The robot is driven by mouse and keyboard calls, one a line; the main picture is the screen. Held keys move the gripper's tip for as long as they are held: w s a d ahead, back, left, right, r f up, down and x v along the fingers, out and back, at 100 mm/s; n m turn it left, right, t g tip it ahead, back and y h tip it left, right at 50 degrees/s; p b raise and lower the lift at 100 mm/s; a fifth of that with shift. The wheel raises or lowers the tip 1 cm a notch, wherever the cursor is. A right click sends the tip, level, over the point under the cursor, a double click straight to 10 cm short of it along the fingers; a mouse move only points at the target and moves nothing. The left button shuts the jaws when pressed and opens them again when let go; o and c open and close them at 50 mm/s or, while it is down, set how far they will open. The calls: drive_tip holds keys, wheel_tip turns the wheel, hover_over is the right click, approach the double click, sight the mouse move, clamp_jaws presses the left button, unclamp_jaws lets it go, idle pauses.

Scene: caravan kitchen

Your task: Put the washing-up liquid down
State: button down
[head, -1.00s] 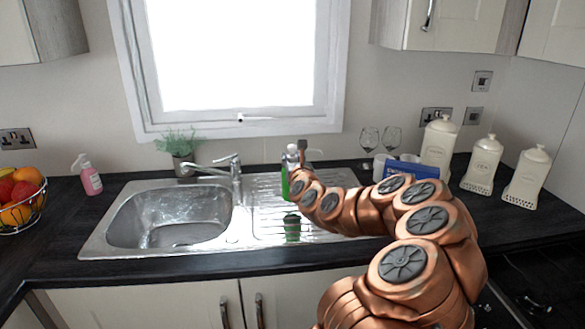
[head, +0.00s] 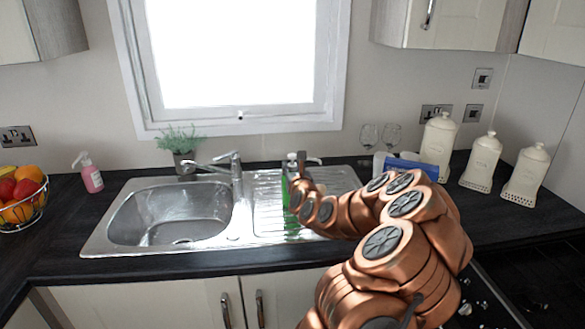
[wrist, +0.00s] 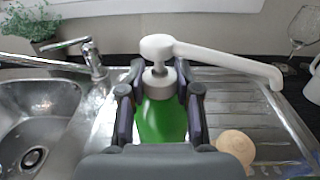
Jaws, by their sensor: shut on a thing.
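The washing-up liquid is a green bottle with a white pump top and a long spout, upright in the wrist view (wrist: 160,122). My gripper (wrist: 160,92) is shut on it, with fingers on both sides just below the pump. In the head view the green bottle (head: 285,190) is partly hidden behind my gripper (head: 299,168). It is over the ribbed steel drainer (head: 265,215), right of the sink bowl. Its base is hidden, so I cannot tell whether it touches the drainer.
A tap (head: 235,175) and a potted plant (head: 180,145) stand left of the bottle. A round beige object (wrist: 235,148) lies on the drainer at right. Wine glasses (head: 380,135) and white canisters (head: 483,160) stand further right. A pink soap bottle (head: 90,175) stands left.

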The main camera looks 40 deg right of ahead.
drive_tip(key=c, duration=0.8)
unclamp_jaws()
drive_tip(key=shift+r+p, duration=0.2)
drive_tip(key=shift+p, duration=0.15)
drive_tip(key=shift+s+a+f+b, duration=0.15)
drive_tip(key=shift+s+f+b, duration=0.05)
drive_tip(key=shift+s+b, duration=0.1)
drive_tip(key=b+v, duration=0.1)
drive_tip(key=v, duration=0.4)
drive_tip(key=shift+b, duration=0.3)
drive_tip(key=b, duration=0.1)
drive_tip(key=s+b, duration=0.1)
drive_tip(key=b, duration=0.1)
drive_tip(key=shift+a+f, duration=0.15)
drive_tip(key=shift+a, duration=0.25)
drive_tip(key=b+v, duration=0.5)
drive_tip(key=b, duration=0.3)
